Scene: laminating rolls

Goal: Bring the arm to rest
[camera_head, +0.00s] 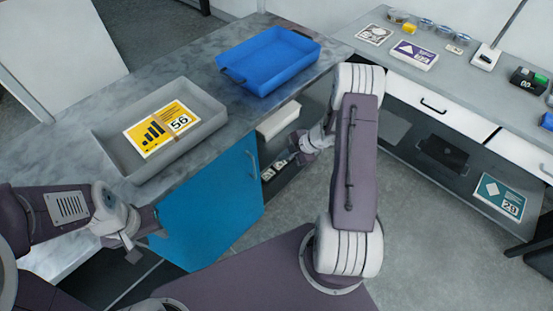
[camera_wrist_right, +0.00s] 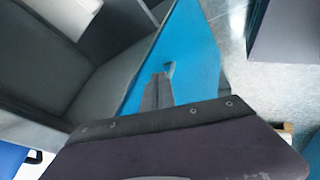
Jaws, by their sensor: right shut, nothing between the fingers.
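My right arm stands folded in the middle of the head view. Its wrist points down and left in front of the open shelf bay under the counter, with the right gripper (camera_head: 278,167) small and partly lost against the shelf. In the right wrist view the fingers of the right gripper (camera_wrist_right: 158,90) are together with nothing between them, in front of the blue cabinet door (camera_wrist_right: 185,55). My left gripper (camera_head: 135,250) hangs low at the left, near the blue cabinet door (camera_head: 210,205) below the counter. It is too small to tell whether its fingers are apart.
A grey tray (camera_head: 100,140) holding a yellow package (camera_head: 160,129) marked 56 stands on the marbled counter (camera_head: 60,150). An empty blue tray (camera_head: 268,60) stands behind it. The right-hand counter (camera_head: 470,75) carries several small items. Grey floor (camera_head: 420,240) is clear at right.

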